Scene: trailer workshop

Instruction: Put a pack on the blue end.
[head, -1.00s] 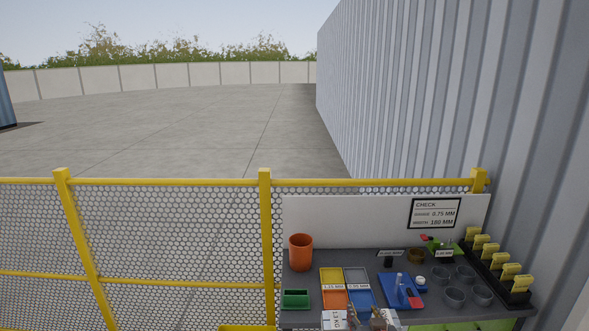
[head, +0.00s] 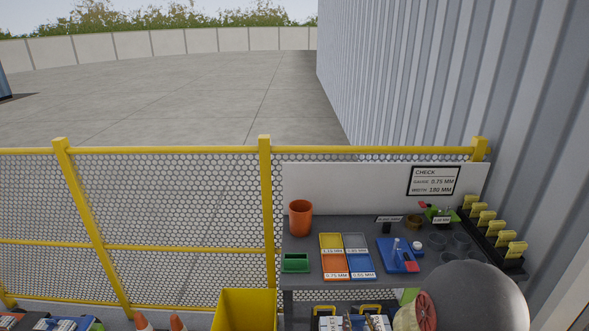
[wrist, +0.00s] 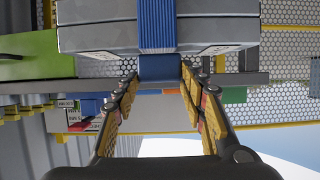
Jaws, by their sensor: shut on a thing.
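In the wrist view my gripper (wrist: 160,78) is shut on the blue middle band of a grey pack (wrist: 100,38). The pack lies across the top of that view and is cut off by its edge. Pale labels show near its lower edge. In the head view the gripper is partly visible at the bottom edge, where white labels show beside it. At the bottom left of the head view a blue part (head: 91,325) shows beside light grey and red pieces; it is cut off, and I cannot tell if it is the blue end.
The workbench (head: 300,235) holds an orange cup (head: 300,217), a green tray (head: 296,263), coloured labelled bins (head: 334,264) and a blue tray (head: 398,262). A yellow bin (head: 246,310) stands left of it. Orange-tipped objects (head: 143,321) stand further left. A yellow mesh fence (head: 180,200) runs behind.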

